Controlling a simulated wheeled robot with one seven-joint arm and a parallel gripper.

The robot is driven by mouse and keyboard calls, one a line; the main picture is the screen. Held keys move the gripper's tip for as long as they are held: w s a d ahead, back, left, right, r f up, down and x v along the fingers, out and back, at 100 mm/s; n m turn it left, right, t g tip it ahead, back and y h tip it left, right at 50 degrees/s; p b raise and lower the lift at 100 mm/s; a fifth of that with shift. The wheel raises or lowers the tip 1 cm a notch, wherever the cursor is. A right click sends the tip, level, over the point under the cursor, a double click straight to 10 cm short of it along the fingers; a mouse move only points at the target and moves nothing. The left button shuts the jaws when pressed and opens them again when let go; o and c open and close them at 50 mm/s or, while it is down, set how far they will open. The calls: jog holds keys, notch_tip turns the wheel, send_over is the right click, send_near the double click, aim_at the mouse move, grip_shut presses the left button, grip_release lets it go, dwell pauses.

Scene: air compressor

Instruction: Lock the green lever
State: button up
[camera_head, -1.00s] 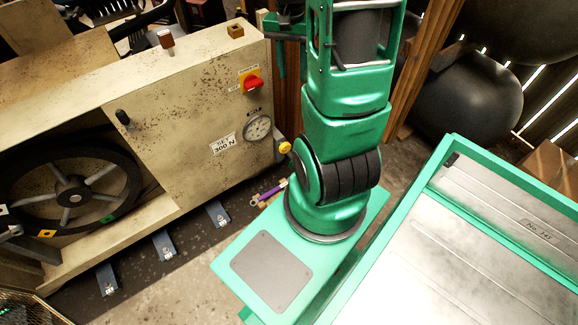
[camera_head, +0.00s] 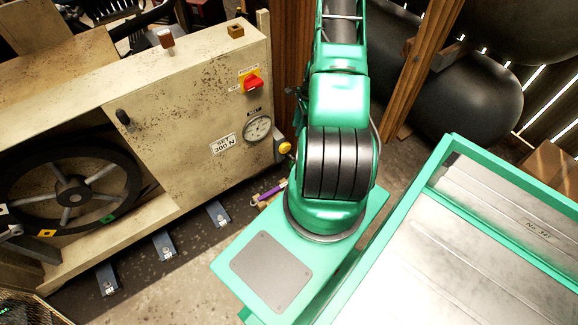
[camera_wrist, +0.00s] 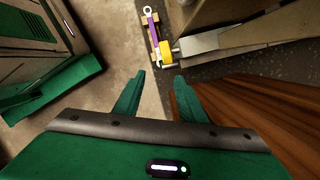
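I cannot make out a green lever for certain in either view. The beige compressor cabinet (camera_head: 190,130) stands on the left in the head view, with a red knob (camera_head: 252,83), a round gauge (camera_head: 257,127) and a yellow-ended fitting (camera_head: 284,147) at its right edge. A yellow block (camera_wrist: 166,54) on a grey metal piece shows at the top middle of the wrist view. My gripper (camera_wrist: 158,78) shows two green fingers spread apart with nothing between them. The yellow block appears beyond the fingertips. My gripper is out of sight in the head view.
A purple tool (camera_head: 268,193) lies low beside the cabinet; a purple piece (camera_wrist: 151,30) also shows in the wrist view. Wooden posts (camera_head: 425,65) and dark tanks (camera_head: 465,95) stand behind my arm. A brown wooden surface (camera_wrist: 255,115) is close to the right finger.

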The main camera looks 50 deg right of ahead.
aim_at(292, 161)
jog(key=f+m+t, duration=0.1)
jog(key=f+m, duration=0.1)
jog(key=f, duration=0.7)
jog(key=w+a+f+m+t, duration=0.1)
jog(key=f+m, duration=0.1)
jog(key=f, duration=0.8)
jog(key=w+f+m, duration=0.1)
jog(key=f+m, duration=0.1)
jog(key=f, duration=0.8)
jog(key=shift+a+f+m+t, duration=0.15)
jog(key=shift+m+t, duration=0.25)
grip_shut()
jog(key=shift+w+a, duration=0.1)
